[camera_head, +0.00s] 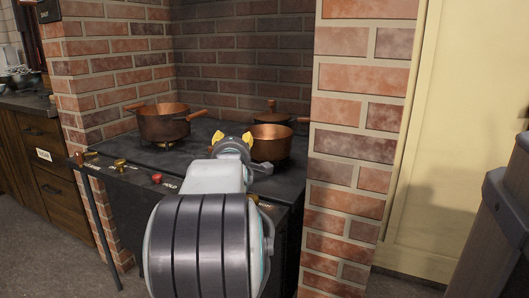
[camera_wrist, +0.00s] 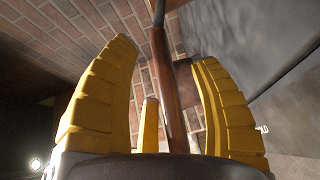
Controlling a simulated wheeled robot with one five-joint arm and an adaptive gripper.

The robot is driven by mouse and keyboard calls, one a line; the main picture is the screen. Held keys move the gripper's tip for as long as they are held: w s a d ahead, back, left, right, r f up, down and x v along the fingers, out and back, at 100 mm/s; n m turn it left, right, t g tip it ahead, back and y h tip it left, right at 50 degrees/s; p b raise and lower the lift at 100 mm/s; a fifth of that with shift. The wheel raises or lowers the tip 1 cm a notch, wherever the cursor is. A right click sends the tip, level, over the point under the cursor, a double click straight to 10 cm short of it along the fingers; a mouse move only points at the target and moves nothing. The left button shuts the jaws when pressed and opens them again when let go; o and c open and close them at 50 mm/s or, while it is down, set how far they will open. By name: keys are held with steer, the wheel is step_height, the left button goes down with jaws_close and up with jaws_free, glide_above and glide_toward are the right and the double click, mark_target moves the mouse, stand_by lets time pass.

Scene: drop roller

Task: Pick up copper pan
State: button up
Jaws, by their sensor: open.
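The copper pan (camera_head: 271,143) stands on the right front of the stove, just right of my gripper in the head view. My gripper (camera_head: 233,139) is open, its yellow fingers beside the pan's left side. In the wrist view my gripper (camera_wrist: 165,62) has its fingers spread around a brown wooden handle (camera_wrist: 165,85). The handle runs between them with gaps on both sides. It narrows to a grey metal part at the top. It looks like the pan's handle, but my arm hides where it joins in the head view.
A larger copper pot (camera_head: 163,124) with two wooden handles stands on the left of the stove (camera_head: 135,160). A dark lidded pot (camera_head: 272,112) stands behind the pan. A brick pillar (camera_head: 350,150) closes off the right side. A dark post (camera_head: 508,215) stands at the far right.

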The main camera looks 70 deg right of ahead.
steer(key=shift+w+d, duration=0.2)
steer(key=shift+d, duration=0.15)
steer(key=shift+o, duration=0.2)
jaws_close()
steer(key=shift+r, duration=0.1)
stand_by(0.4)
